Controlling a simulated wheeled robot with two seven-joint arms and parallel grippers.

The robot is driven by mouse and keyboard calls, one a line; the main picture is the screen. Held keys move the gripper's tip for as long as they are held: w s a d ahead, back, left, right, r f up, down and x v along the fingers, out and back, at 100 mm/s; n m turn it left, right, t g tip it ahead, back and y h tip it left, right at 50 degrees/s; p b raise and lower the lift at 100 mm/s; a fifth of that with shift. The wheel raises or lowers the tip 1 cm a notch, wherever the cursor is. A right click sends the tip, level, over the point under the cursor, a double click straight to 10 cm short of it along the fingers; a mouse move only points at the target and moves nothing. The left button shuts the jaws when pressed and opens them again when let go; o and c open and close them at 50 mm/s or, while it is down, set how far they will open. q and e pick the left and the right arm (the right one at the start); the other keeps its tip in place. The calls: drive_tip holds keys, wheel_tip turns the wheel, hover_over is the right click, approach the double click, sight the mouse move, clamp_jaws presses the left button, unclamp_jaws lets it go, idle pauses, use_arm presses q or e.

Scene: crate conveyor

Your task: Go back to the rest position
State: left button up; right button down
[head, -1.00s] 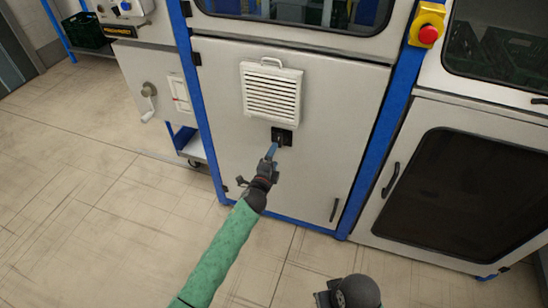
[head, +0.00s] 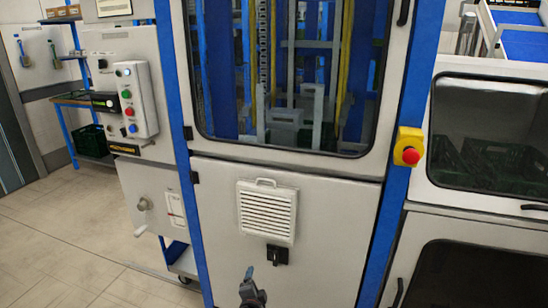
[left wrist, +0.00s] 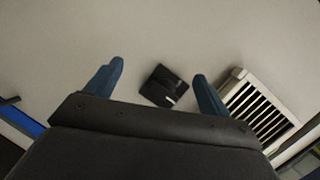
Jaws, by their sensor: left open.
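My left gripper (head: 250,276) shows at the bottom of the head view, in front of the machine's lower panel and below the black rotary switch (head: 277,255). In the left wrist view its two blue fingers (left wrist: 152,84) are spread apart with nothing between them. The black switch (left wrist: 163,87) lies beyond them on the pale panel, apart from the fingers. My right gripper does not show in these frames.
The white louvred vent (head: 267,211) sits just above the switch. A red emergency stop (head: 406,156) is on the blue post at right. A control box with buttons (head: 135,99) stands at left. Open floor (head: 85,245) lies at lower left.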

use_arm(q)
drive_tip(key=s+a+r+n+g+y, duration=0.1)
drive_tip(key=s+a+r+n+g, duration=0.3)
drive_tip(key=s, duration=0.3)
drive_tip(key=s+a+r+n+g, duration=0.1)
drive_tip(key=s+n+g, duration=0.2)
drive_tip(key=s+n, duration=0.3)
drive_tip(key=s+a+f+n+g+h, duration=0.1)
drive_tip(key=s+f+g, duration=0.2)
drive_tip(key=s, duration=1.3)
drive_tip(key=s+a+f+n+g+h, duration=0.1)
drive_tip(key=s+f+g, duration=0.2)
drive_tip(key=s, duration=1.4)
drive_tip(key=shift+a, duration=0.25)
drive_tip(key=shift+f, duration=0.15)
